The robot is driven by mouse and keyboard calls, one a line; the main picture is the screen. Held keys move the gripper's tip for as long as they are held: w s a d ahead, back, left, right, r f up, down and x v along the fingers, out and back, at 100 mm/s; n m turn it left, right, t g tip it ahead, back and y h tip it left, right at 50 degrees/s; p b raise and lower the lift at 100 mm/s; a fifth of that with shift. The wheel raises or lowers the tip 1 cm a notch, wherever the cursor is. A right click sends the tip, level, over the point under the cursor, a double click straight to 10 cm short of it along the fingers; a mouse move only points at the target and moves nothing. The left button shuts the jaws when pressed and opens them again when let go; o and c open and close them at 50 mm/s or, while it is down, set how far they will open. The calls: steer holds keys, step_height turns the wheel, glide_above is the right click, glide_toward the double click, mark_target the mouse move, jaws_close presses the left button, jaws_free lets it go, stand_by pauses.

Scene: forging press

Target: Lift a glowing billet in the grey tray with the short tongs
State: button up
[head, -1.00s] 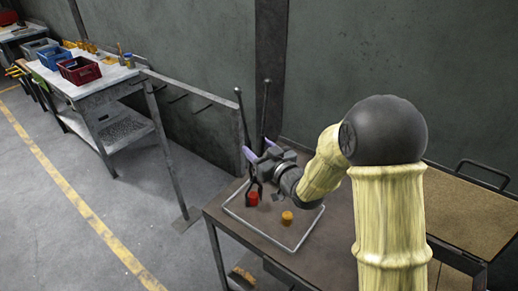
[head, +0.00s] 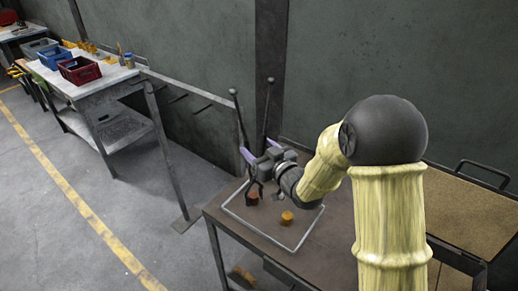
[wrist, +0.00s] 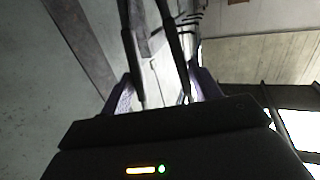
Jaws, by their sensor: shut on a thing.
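My gripper (head: 259,153), with purple fingers, is shut on the short tongs (head: 240,120). Their two dark handles stand up above it. In the wrist view the tong handles (wrist: 180,50) run between the fingers of my gripper (wrist: 163,92). The tong jaws point down into the grey tray (head: 303,240), beside or around a dark brown-red billet (head: 253,198). I cannot tell whether they touch it. An orange billet (head: 287,217) lies in the tray to the right, clear of the tongs.
The tray lies on a brown table (head: 345,220). A grey rail frame (head: 160,140) stands left of it. A far bench (head: 100,80) holds a red bin (head: 78,70) and a blue bin (head: 55,56). A dark wall post (head: 268,50) rises behind the tongs.

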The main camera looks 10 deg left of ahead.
steer(key=shift+r, duration=0.2)
stand_by(0.3)
step_height(320, 180, up, 8)
steer(key=p, duration=0.5)
steer(key=shift+r, duration=0.15)
stand_by(1.3)
steer(key=shift+o, duration=0.2)
jaws_close()
step_height(320, 180, up, 4)
steer(key=shift+p, duration=1)
